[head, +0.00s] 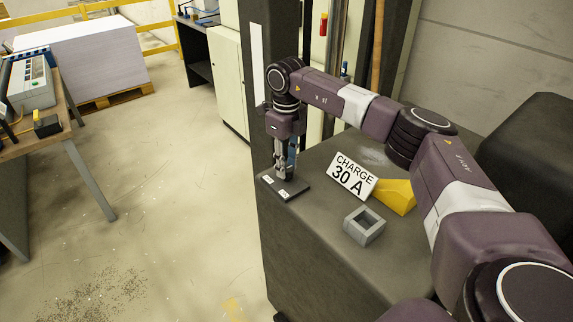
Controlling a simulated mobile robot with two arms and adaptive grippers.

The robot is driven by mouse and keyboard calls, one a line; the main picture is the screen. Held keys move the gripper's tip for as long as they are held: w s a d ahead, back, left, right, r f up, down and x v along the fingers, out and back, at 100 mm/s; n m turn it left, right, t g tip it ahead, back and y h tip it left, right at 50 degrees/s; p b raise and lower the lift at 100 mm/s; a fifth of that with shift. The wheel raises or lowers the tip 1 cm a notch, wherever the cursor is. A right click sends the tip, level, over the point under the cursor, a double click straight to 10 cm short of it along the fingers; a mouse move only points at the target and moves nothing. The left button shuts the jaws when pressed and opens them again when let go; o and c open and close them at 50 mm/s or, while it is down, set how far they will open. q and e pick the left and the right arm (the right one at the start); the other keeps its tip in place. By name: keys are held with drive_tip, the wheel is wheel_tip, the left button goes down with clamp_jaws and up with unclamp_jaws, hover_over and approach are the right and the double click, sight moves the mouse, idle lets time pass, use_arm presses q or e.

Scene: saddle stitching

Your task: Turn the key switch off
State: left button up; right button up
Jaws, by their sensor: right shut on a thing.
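A small dark plate (292,190) with white labels lies on the front corner of the dark grey cabinet top. My right gripper (284,174) points straight down over this plate, its fingertips close to it. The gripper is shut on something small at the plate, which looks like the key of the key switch. The key is mostly hidden by the fingers, so I cannot tell which way it is turned. My left gripper is not in view.
A grey square open holder (364,226) stands nearer on the cabinet top (325,260). A dark post (268,60) rises close behind my gripper. Open floor (170,190) lies left.

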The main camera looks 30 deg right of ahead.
sight(287, 168)
drive_tip(key=shift+r, duration=0.15)
idle(0.4)
drive_tip(key=o, duration=1.2)
drive_tip(key=shift+c, duration=0.2)
wheel_tip(287, 168, up, 12)
